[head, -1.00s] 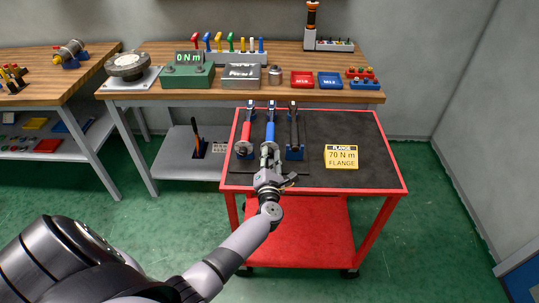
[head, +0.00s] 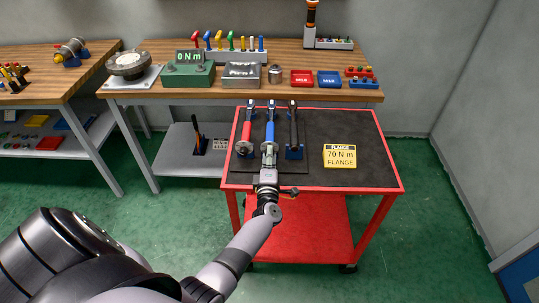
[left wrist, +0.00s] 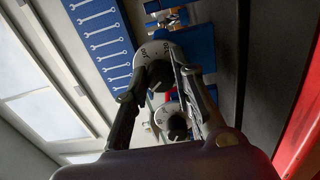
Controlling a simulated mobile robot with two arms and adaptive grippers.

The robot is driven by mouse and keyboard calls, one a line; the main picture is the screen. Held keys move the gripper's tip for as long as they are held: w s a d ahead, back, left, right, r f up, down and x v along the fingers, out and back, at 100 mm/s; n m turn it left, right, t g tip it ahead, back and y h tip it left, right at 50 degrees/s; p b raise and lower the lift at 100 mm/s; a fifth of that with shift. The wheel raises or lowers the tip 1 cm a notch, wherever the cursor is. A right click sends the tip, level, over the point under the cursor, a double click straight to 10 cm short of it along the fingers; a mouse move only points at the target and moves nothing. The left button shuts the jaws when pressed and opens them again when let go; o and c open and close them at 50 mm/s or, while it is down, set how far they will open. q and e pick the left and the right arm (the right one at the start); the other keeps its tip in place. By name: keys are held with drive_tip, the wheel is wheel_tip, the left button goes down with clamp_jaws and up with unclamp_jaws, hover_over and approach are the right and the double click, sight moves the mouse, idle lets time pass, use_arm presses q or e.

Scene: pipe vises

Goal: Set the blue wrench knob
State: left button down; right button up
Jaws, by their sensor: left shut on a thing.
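The blue torque wrench (head: 270,130) lies between a red wrench (head: 246,132) and a black wrench (head: 294,130) on the cart top, its near end toward me. My left gripper (head: 269,156) is at that near end. In the left wrist view, my left gripper (left wrist: 160,72) is shut on the blue wrench knob (left wrist: 154,54), a pale round dial with dark numbers. Its setting is too small to read surely. A second similar knob (left wrist: 163,117) shows lower, apparently on the red wrench. My right gripper is not in view.
A yellow card (head: 340,156) reading "70 N m FLANGE" lies on the red cart (head: 380,189), right of the wrenches. The cart's right side is otherwise clear. The bench behind holds a green tester (head: 187,75) showing 0 N m, plus trays and small tools.

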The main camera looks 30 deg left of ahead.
use_arm(q)
drive_tip(key=shift+m, duration=0.6)
drive_tip(key=c, duration=1.3)
unclamp_jaws()
drive_tip(key=shift+c, duration=0.2)
drive_tip(key=v, duration=1.2)
